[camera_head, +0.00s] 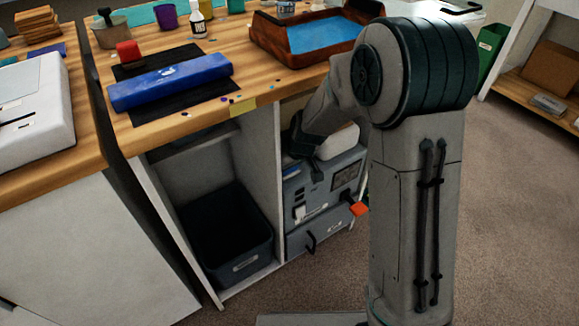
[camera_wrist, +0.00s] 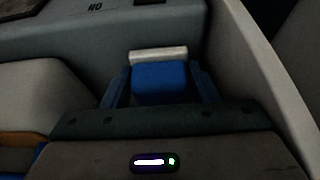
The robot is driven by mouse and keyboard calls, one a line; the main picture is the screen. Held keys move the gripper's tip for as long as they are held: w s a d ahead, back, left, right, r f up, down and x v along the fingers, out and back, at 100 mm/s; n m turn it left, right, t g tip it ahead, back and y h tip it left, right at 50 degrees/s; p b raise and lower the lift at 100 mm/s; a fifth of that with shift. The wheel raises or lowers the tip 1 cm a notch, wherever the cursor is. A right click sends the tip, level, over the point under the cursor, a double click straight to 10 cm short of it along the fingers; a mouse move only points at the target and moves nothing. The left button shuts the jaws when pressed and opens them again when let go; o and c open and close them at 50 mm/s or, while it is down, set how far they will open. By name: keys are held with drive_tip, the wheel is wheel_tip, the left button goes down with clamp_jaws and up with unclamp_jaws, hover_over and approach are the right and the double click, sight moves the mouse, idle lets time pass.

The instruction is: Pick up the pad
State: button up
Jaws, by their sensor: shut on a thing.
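In the wrist view, a blue block with a pale strip along its far end, which looks like the pad (camera_wrist: 160,84), sits between the two dark fingers of my gripper (camera_wrist: 159,75). The fingers are shut on its sides. Beyond it is a grey-blue surface with dark lettering. In the head view, my gripper reaches down below the worktop, in front of the grey-blue machine (camera_head: 324,190) in the right bay of the cabinet. The arm hides part of this area, and I cannot make out the pad there.
The wooden worktop (camera_head: 262,100) lies above my gripper and holds a blue roll (camera_head: 170,82) and a framed tray (camera_head: 268,42). A dark bin (camera_head: 226,238) stands in the left bay. An orange part (camera_head: 359,209) sticks out by the machine. Carpet to the right is clear.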

wheel_tip(320, 180, up, 3)
drive_tip(key=shift+f+p, duration=0.1)
drive_tip(key=shift+p, duration=0.55)
drive_tip(key=s+d+b, duration=0.1)
drive_tip(key=s+d, duration=0.9)
drive_tip(key=s, duration=0.4)
drive_tip(key=shift+s, duration=0.4)
drive_tip(key=shift+f, duration=0.1)
drive_tip(key=o, duration=0.3)
drive_tip(key=shift+c, duration=1.1)
